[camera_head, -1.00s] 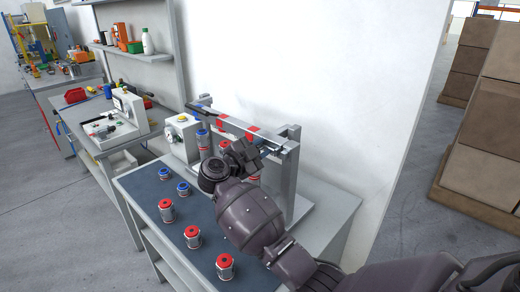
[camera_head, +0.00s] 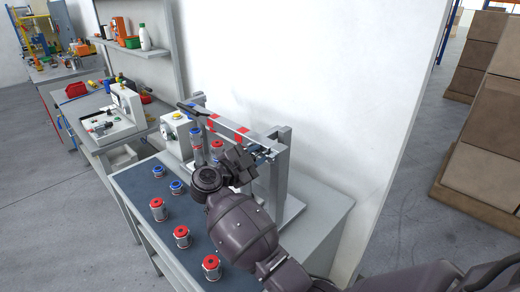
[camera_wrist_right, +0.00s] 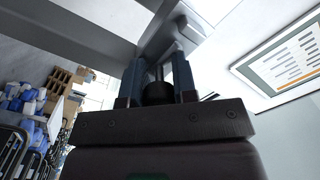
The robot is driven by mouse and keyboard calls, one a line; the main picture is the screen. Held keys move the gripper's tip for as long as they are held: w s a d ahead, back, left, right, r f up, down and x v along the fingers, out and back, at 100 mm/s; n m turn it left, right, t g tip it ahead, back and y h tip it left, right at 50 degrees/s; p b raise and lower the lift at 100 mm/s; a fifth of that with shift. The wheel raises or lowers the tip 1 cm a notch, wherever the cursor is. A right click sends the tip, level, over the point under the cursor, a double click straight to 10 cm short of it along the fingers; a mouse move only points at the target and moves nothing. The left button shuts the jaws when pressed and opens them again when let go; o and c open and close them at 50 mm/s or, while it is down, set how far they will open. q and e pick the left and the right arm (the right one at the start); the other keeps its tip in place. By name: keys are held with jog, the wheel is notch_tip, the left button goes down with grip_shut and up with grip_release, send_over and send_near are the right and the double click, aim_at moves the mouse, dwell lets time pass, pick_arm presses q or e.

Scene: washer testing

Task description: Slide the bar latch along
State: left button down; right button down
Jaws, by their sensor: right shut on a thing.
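The bar latch is at the grey metal test frame (camera_head: 279,175) on the bench, along its top beam with red marks (camera_head: 243,131). My right gripper (camera_head: 240,158) is at the front of the frame, just below the beam's right part. In the right wrist view my right gripper (camera_wrist_right: 160,78) is shut on a dark round knob (camera_wrist_right: 158,93), which sits between the two fingers. I take it to be the latch's knob; the fingers hide much of it. A blue-topped cylinder (camera_head: 197,145) and a red-topped cylinder (camera_head: 217,147) stand beneath the beam. My left gripper is not in view.
Several red- and blue-capped cylinders stand on the dark mat (camera_head: 140,181) left of my arm. A white box with a dial (camera_head: 175,132) stands left of the frame. A wall is close behind. Stacked cartons (camera_head: 485,130) stand far right.

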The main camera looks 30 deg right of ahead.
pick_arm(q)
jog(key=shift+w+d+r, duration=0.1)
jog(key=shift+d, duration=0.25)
pick_arm(e)
jog(key=shift+s+f, duration=0.15)
jog(key=shift+f, duration=0.05)
jog(key=c, duration=1.2)
grip_release()
jog(key=o, duration=0.3)
jog(key=shift+s+r, duration=0.15)
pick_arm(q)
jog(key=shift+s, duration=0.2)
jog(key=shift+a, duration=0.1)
